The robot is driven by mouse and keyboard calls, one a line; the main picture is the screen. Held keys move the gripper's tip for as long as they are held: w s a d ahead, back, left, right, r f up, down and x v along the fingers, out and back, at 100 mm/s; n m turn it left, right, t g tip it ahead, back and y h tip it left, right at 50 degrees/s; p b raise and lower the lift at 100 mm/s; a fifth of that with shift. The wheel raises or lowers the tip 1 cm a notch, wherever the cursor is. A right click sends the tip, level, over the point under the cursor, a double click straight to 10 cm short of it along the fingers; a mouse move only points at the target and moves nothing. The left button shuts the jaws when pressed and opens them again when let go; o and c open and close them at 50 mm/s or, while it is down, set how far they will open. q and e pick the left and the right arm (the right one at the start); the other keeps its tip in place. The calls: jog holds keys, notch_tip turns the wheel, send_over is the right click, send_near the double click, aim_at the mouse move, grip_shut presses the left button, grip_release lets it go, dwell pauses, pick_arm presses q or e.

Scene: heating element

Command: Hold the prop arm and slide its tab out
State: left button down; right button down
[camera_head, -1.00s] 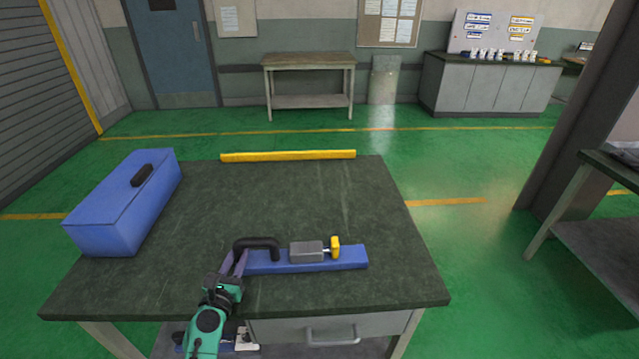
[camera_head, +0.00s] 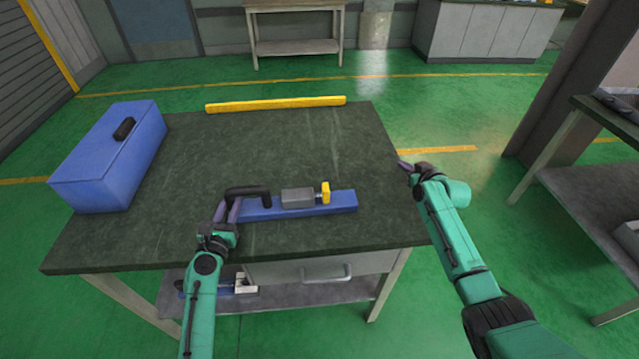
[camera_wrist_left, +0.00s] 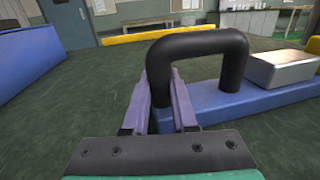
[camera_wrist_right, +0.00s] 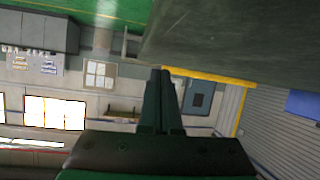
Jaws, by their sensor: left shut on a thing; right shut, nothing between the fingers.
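A blue bar (camera_head: 335,203) lies on the dark table. A black bent handle (camera_head: 247,190) rises from its left end, and a grey block (camera_head: 297,198) with a yellow tab (camera_head: 325,193) at its right side sits on its top. My left gripper (camera_head: 228,210) is shut on the near upright leg of the black handle (camera_wrist_left: 200,43); its purple fingers stand on either side of that leg in the left wrist view. My right gripper (camera_head: 404,166) is shut and empty, at the table's right edge, apart from the bar; its closed fingers also show in the right wrist view (camera_wrist_right: 160,75).
A blue toolbox (camera_head: 105,165) stands at the table's left. A yellow strip (camera_head: 275,104) lies along the far edge. The dark tabletop (camera_head: 210,150) between them is clear. A drawer with a handle (camera_head: 326,272) is under the front edge.

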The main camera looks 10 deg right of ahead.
jog(key=a+r+n+g+y, duration=0.1)
jog(key=a+n, duration=0.1)
jog(key=a, duration=0.2)
jog(key=a+r+n+g+y, duration=0.1)
jog(key=a+r+n+g, duration=0.1)
jog(key=a, duration=0.3)
jog(key=w+a+r+n+g+y, duration=0.1)
jog(key=a+n+g, duration=0.1)
jog(key=a, duration=0.3)
jog(key=shift+w+a+r+y, duration=0.1)
jog(key=shift+r+y, duration=0.2)
jog(key=shift+y, duration=0.1)
jog(key=s+a+r+n+g, duration=0.2)
jog(key=a+r+n+g, duration=0.1)
jog(key=a+n, duration=0.15)
jog(key=n+g+h, duration=0.2)
jog(key=n+g, duration=0.3)
send_near(325, 193)
jog(key=w+r, duration=0.2)
jog(key=shift+a+f, duration=0.25)
jog(key=shift+a, duration=0.15)
jog(key=shift+f, duration=0.1)
jog(key=x, duration=1)
jog(key=shift+s+a, duration=0.15)
jog(key=shift+a, duration=0.1)
jog(key=shift+d, duration=0.1)
